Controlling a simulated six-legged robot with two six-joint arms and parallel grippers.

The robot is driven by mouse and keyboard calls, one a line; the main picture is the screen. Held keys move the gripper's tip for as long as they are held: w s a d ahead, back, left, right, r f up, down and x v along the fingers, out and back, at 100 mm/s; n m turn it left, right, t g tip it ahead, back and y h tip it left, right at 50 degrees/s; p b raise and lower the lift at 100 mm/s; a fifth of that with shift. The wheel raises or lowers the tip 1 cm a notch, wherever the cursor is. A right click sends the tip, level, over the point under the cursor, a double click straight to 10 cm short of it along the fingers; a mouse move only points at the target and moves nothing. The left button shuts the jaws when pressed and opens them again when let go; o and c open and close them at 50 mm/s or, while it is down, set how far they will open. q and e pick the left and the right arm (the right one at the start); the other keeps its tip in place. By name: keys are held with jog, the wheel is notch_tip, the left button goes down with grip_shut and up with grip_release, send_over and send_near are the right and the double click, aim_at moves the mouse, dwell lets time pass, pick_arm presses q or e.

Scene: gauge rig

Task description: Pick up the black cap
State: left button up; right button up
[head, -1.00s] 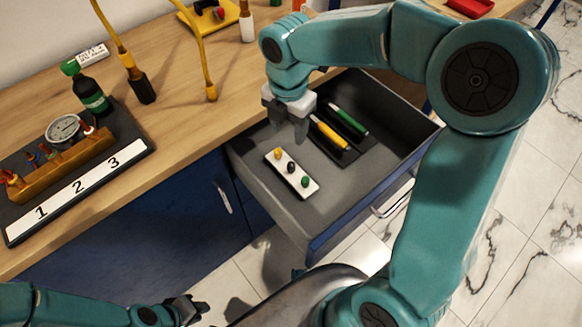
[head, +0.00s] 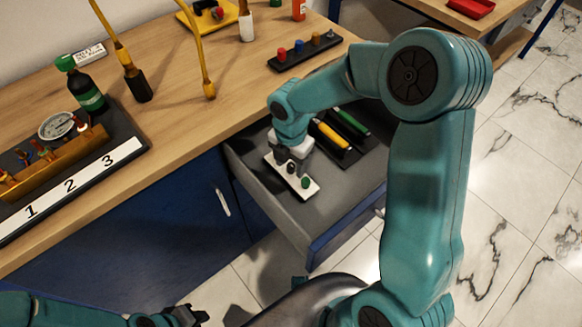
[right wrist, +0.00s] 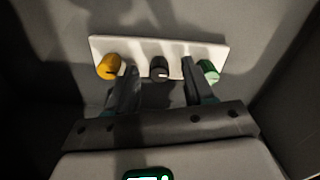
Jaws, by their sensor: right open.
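The black cap (head: 291,167) stands on a white block (head: 309,191) in the open drawer. In the right wrist view the black cap (right wrist: 158,66) is in the middle of the block, between a yellow cap (right wrist: 109,66) and a green cap (right wrist: 209,71). My right gripper (right wrist: 160,88) is open, with one finger on each side of the black cap's line, and grips nothing. In the head view the right gripper (head: 294,153) is low over the block and hides the yellow cap. My left gripper (head: 188,316) is at the bottom edge, away from the drawer.
The drawer wall (head: 270,205) surrounds the block.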

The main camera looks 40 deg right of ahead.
jog(key=shift+c, duration=0.3)
grip_shut()
jog(key=shift+r, duration=0.1)
